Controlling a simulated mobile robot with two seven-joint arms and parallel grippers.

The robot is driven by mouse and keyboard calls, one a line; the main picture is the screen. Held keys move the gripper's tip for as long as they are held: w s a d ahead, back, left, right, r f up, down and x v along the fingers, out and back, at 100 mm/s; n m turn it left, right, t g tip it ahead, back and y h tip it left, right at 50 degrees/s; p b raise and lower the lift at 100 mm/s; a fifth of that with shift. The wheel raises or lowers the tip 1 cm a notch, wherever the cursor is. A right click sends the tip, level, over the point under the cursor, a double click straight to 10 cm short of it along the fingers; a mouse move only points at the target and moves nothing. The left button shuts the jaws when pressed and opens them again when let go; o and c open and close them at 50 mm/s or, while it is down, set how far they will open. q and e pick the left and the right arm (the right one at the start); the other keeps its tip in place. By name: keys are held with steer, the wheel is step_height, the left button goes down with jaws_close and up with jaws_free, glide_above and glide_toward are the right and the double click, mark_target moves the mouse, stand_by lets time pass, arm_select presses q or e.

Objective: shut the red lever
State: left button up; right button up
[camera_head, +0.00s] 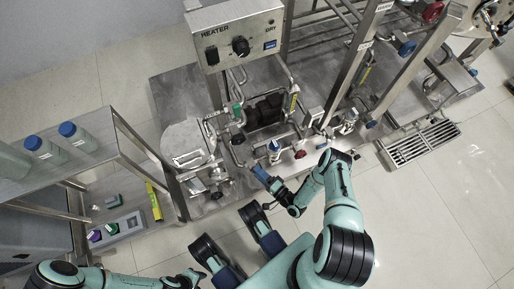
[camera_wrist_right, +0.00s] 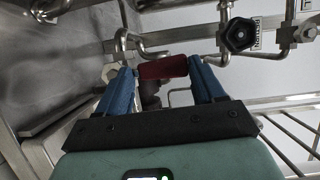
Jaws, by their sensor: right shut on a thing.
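In the right wrist view the red lever (camera_wrist_right: 163,67) is a short dark red bar between the two blue fingers of my right gripper. Both fingertips press on its ends, and the jaws are shut on it. In the head view my right gripper (camera_head: 261,173) reaches in at the front of the pipework, below the heater box; the lever cannot be made out there. My left gripper (camera_head: 190,279) is low at the bottom left, away from the skid, too small and dark to show its jaw state.
A heater control box (camera_head: 238,38) stands above the pipes. A black knob (camera_wrist_right: 240,35) sits right of the lever in the wrist view. A metal cart (camera_head: 95,150) with blue-capped bottles stands at left. A floor grate (camera_head: 420,143) lies at right, with open floor in front.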

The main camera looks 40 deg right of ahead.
arm_select(q)
steer(key=shift+s+f, duration=0.15)
steer(key=shift+s, duration=0.1)
arm_select(e)
steer(key=shift+w+d+r+m+t, duration=0.2)
steer(key=shift+r+m+t, duration=0.1)
steer(key=shift+r+m, duration=0.1)
steer(key=o, duration=1.4)
steer(key=shift+f, duration=0.1)
steer(key=shift+s+f, duration=0.1)
steer(key=shift+s, duration=0.1)
arm_select(q)
steer(key=shift+t, duration=0.8)
steer(key=w, duration=0.1)
steer(key=w+r+p, duration=0.1)
steer(key=w, duration=0.1)
steer(key=w+r+p, duration=0.1)
steer(key=w, duration=0.1)
steer(key=shift+d+r, duration=0.25)
steer(key=shift+d, duration=0.1)
arm_select(e)
steer(key=s+d, duration=0.2)
steer(key=s, duration=1.1)
steer(key=shift+f, duration=0.15)
